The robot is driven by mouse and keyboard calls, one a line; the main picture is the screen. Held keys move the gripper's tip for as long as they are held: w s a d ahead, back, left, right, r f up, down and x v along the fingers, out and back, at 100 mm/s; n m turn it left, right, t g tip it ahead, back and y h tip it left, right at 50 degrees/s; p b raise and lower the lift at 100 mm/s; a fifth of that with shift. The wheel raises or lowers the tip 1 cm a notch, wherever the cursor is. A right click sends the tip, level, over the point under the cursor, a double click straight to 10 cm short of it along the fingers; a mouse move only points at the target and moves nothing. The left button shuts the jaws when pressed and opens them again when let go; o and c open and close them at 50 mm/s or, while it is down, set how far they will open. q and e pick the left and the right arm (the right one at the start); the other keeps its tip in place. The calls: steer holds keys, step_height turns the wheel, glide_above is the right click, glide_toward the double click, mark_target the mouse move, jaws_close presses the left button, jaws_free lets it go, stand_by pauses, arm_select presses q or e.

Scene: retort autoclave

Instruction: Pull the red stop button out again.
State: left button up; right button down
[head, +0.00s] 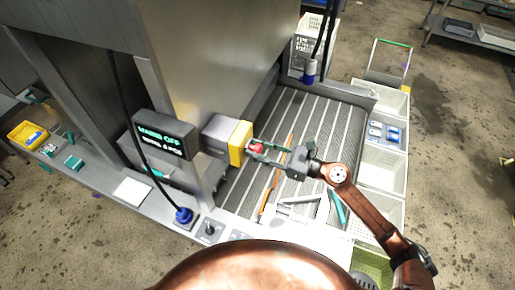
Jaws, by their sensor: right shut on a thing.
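The red stop button (256,148) sticks out from the yellow face (240,143) of a grey box mounted at the side of the machine. My right gripper (257,150) comes in from the right with its fingers on either side of the button and is shut on it. The fingers cover part of the button's edges. How far the button stands out from the yellow face is hard to tell. My left gripper is not in view.
A dark display (163,136) with green and white text stands left of the button box. A ribbed conveyor bed (316,130) lies below my right arm, with an orange rod and loose tools on it. White crates (383,168) line its right side. A blue plug (183,215) sits at the front.

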steer(key=shift+d+f+b, duration=0.15)
steer(key=shift+d+b, duration=0.2)
steer(key=shift+b, duration=0.2)
steer(key=shift+s+d+b, duration=0.25)
steer(key=shift+d+b, duration=0.05)
steer(key=shift+b, duration=0.05)
steer(key=c, duration=1.9)
jaws_free()
steer(key=o, duration=0.3)
steer(key=shift+d, duration=0.2)
steer(key=shift+o, duration=0.8)
steer(key=shift+s, duration=0.1)
steer(key=shift+a, duration=0.2)
